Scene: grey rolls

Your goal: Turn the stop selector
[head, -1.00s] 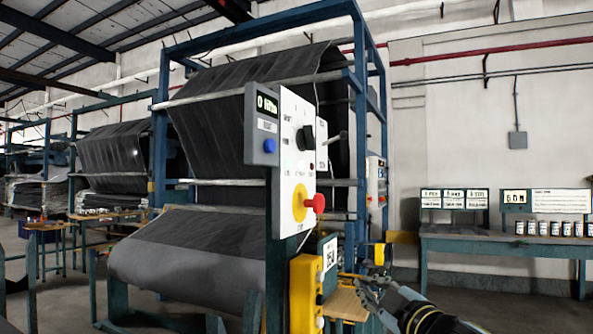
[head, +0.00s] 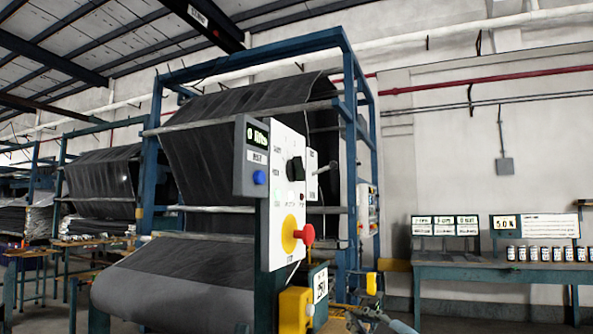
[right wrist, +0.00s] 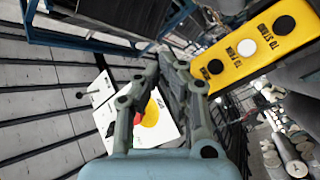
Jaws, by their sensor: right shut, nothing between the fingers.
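A white control panel (head: 284,140) stands upright on a post in front of the fabric machine. A black selector knob (head: 295,169) sits on its upper part. Below it a red push button (head: 307,234) stands out from a yellow disc (head: 289,233). In the right wrist view the panel (right wrist: 107,96) is tilted and partly hidden behind my fingers, with a bit of the red button and the yellow disc (right wrist: 150,114) showing. My right gripper (head: 362,310) is low in the head view, below and right of the panel, shut, empty and apart from it. My left gripper is not in view.
A yellow control box (head: 294,310) stands below the panel; a yellow plate with round buttons (right wrist: 246,46) shows close to my right gripper in the wrist view. The blue machine frame (head: 350,150) holds dark fabric (head: 230,115). A bench (head: 480,270) with several jars stands right.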

